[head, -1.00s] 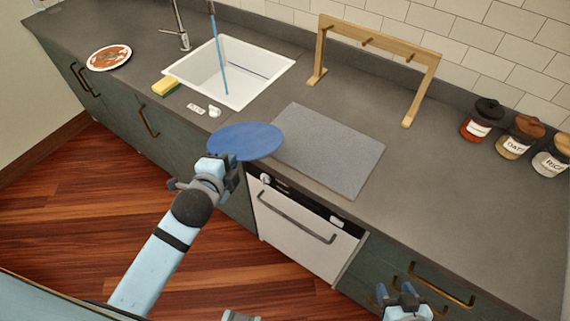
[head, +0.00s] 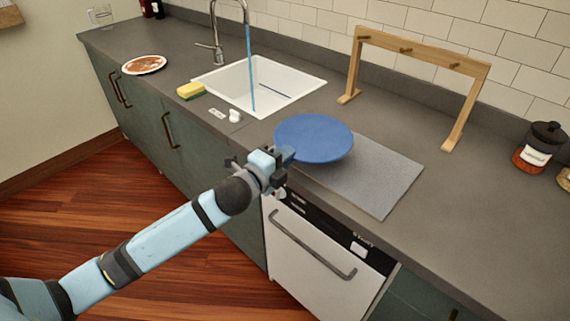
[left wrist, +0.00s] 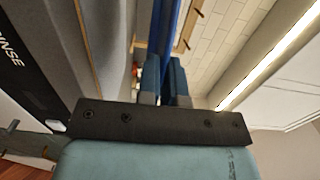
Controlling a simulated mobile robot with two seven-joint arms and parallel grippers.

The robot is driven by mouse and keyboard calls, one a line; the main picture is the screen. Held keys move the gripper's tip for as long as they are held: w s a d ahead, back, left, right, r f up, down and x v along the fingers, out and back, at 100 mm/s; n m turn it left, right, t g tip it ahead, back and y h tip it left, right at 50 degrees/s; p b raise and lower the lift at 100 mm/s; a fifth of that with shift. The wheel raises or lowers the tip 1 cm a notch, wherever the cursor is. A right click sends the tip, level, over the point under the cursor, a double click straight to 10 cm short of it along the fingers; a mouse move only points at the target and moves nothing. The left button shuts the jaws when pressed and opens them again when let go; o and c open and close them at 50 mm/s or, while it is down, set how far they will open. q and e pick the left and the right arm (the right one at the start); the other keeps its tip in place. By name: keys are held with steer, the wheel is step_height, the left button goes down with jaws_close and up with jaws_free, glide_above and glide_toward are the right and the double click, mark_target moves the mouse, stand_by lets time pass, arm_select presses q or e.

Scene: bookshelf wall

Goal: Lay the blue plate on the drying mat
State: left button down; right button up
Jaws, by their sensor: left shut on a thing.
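The blue plate (head: 314,138) is held roughly level above the counter, over the left part of the grey drying mat (head: 378,182). My left gripper (head: 281,158) is shut on the plate's near-left rim. In the left wrist view the plate (left wrist: 170,40) shows edge-on between the fingers (left wrist: 165,85). The plate hides the mat's left end. A gap between plate and mat seems to show, but its height is hard to tell. My right gripper is out of view.
A white sink (head: 262,84) with running water is left of the mat. A sponge (head: 190,91) and a stained plate (head: 144,65) lie farther left. A wooden rack (head: 420,55) stands behind the mat, and a jar (head: 540,147) stands right. A dishwasher (head: 320,255) is below.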

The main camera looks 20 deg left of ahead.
arm_select(q)
step_height(320, 180, down, 6)
steer(key=b, duration=0.5)
steer(key=shift+f, duration=0.2)
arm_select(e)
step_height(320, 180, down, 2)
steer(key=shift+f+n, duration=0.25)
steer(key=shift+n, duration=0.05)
arm_select(q)
steer(key=c, duration=1.2)
jaws_free()
steer(key=shift+b, duration=0.3)
steer(key=shift+s+f, duration=0.1)
steer(key=shift+f, duration=0.05)
